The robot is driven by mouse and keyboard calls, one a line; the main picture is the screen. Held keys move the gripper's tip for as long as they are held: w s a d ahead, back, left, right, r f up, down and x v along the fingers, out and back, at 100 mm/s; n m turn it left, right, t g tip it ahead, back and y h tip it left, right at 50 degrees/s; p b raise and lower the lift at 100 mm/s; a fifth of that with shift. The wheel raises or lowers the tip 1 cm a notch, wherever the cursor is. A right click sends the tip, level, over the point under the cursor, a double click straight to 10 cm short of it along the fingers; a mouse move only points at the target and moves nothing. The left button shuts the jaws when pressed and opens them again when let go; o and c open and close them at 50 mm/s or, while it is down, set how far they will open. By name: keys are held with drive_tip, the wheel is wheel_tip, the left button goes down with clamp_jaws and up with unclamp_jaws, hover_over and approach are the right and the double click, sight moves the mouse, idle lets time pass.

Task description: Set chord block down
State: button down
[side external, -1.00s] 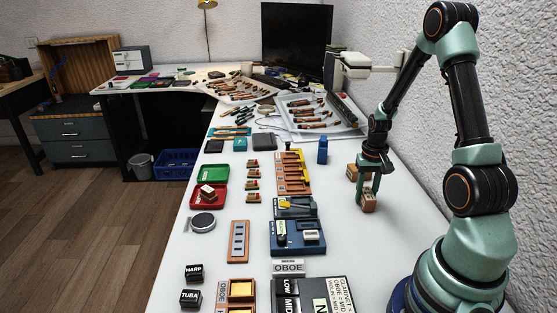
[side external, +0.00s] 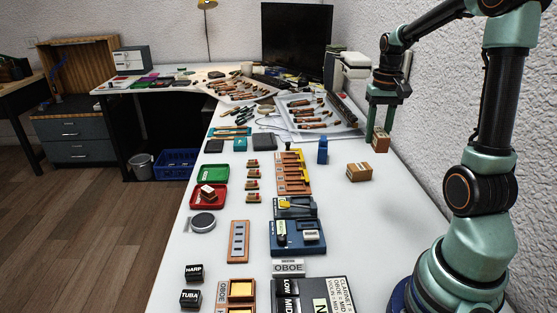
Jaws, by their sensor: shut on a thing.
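My gripper (side external: 381,128), with green fingers pointing down, is shut on a small brown wooden block (side external: 380,143). It holds the block in the air above the right side of the white table. I take this to be the chord block, but no marking on it is readable. A wider brown wooden block (side external: 359,173) sits on the table, lower in the picture and a little left of the held one; the two are apart.
A blue upright block (side external: 322,151) stands left of the gripper. Orange-and-yellow piano action parts (side external: 291,172) line the table's middle. A white tray of tools (side external: 352,124) lies behind. The white tabletop (side external: 375,235) is bare at front right, beside the wall.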

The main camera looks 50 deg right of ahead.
drive_tip(key=shift+w+a+r, duration=0.15)
drive_tip(key=shift+w+r, duration=0.15)
drive_tip(key=shift+r, duration=0.1)
drive_tip(key=w+a+r+n, duration=0.1)
drive_tip(key=w+a+n, duration=0.5)
drive_tip(key=w, duration=0.4)
drive_tip(key=n, duration=1.2)
hover_over(193, 250)
wheel_tip(193, 250, down, 21)
drive_tip(key=shift+r, duration=0.2)
drive_tip(key=shift+f, duration=0.1)
drive_tip(key=c, duration=0.5)
unclamp_jaws()
